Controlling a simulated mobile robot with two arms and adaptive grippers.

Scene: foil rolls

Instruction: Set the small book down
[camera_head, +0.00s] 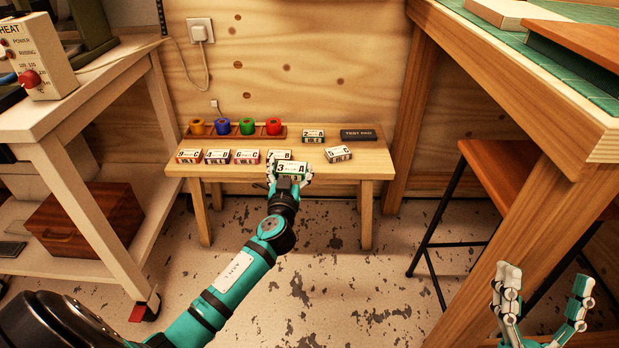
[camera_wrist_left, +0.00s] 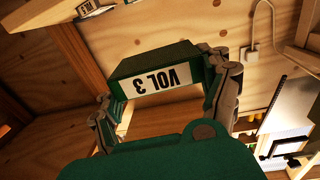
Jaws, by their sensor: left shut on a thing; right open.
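The small book (camera_head: 291,168) is a small green block with a white label reading "3 A". My left gripper (camera_head: 289,177) is shut on it, at the front edge of the low wooden bench (camera_head: 352,171). In the left wrist view the book (camera_wrist_left: 150,65) sits between the fingers, its "VOL 3" label upside down. I cannot tell whether the book touches the bench. My right gripper (camera_head: 545,290) is open and empty at the lower right, far from the bench.
Several similar labelled blocks stand on the bench, including one marked "7" (camera_head: 279,155) just behind the held book and one marked "5 C" (camera_head: 338,154) to its right. A rack (camera_head: 262,134) of coloured rolls and a dark "TEST PAD" (camera_head: 358,135) lie at the back. A stool (camera_head: 500,170) stands right.

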